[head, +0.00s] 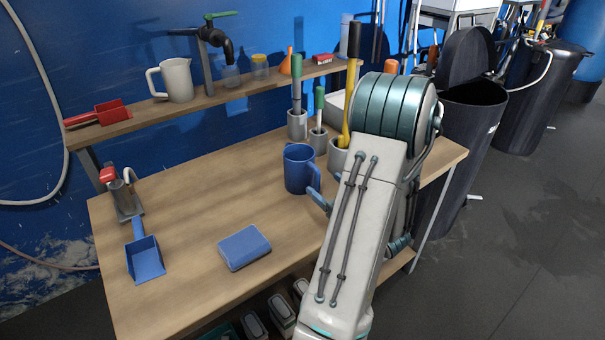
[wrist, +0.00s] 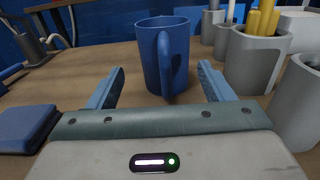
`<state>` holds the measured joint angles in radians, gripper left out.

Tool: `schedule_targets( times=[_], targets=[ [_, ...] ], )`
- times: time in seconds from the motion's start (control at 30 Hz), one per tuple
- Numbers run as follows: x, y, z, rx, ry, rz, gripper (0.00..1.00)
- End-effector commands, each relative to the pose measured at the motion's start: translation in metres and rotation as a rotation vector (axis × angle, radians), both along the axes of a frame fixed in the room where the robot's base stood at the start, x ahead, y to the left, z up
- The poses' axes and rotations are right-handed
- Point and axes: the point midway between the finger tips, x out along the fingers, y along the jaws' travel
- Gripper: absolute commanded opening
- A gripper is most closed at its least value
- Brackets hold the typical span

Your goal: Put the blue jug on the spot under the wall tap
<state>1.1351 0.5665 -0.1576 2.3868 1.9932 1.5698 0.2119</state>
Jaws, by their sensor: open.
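The dark wall tap (head: 222,45) with a green lever is above the raised shelf at the back. A small clear cup (head: 230,76) shows below its spout; no marked spot is distinguishable there.
A white jug (head: 176,80) and a red scoop (head: 110,111) are on the shelf (head: 190,103).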

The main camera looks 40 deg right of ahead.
Motion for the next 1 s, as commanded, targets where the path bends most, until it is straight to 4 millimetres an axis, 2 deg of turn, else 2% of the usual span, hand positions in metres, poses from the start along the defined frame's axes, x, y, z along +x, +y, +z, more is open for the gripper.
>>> schedule_targets(
  times=[0.1, 0.33, 0.6, 0.9, 1.0],
  targets=[
    [0.016, -0.002, 0.001, -0.001, 0.000, 0.002, 0.74],
    [0.033, -0.005, 0.002, 0.000, 0.001, 0.002, 0.74],
    [0.070, -0.014, 0.003, -0.001, 0.001, 0.003, 0.74],
    [0.074, -0.015, 0.002, -0.001, 0.001, 0.001, 0.74],
    [0.074, -0.015, 0.002, -0.001, 0.001, 0.001, 0.46]
  ],
)
